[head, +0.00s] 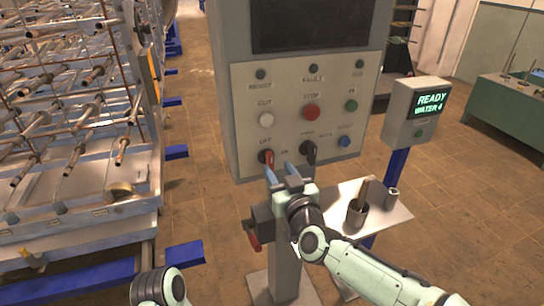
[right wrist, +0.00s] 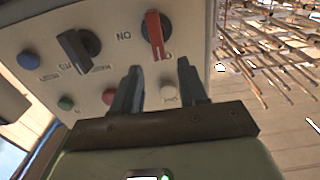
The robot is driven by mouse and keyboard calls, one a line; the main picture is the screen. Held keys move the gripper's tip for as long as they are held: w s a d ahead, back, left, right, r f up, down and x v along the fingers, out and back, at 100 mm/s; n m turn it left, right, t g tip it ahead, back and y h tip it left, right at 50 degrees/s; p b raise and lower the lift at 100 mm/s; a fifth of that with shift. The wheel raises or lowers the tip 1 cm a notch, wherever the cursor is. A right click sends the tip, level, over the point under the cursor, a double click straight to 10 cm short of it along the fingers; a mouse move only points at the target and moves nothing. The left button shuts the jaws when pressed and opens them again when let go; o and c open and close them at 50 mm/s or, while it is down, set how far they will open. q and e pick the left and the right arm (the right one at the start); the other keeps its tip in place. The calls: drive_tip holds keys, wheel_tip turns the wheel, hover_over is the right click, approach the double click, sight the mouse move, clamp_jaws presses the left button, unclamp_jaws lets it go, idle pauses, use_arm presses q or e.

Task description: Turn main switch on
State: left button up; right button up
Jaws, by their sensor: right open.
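A red rotary switch (head: 266,157) sits at the lower left of the grey control panel (head: 240,105), with OFF lettered above it and ON to its right. In the right wrist view, upside down, its red handle (right wrist: 154,30) stands nearly upright in the picture. My right gripper (head: 280,172) is open and empty, its fingers pointing at the panel just below and right of the red switch. In the wrist view the fingertips (right wrist: 160,68) are apart and do not grip the handle. My left gripper is out of view.
A black selector switch (head: 308,151) is close on the right; a red stop button (head: 312,112) is above. Below the panel a dark box (head: 262,222) has a red handle. A small shelf (head: 385,213) holds a cup (head: 356,213). A rack (head: 75,110) stands left.

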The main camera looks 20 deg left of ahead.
sight(272, 159)
drive_tip(key=p+x, duration=0.1)
drive_tip(key=x, duration=0.4)
drive_tip(key=shift+w+a, duration=0.2)
drive_tip(key=shift+w, duration=0.05)
drive_tip(key=shift+c, duration=0.3)
clamp_jaws()
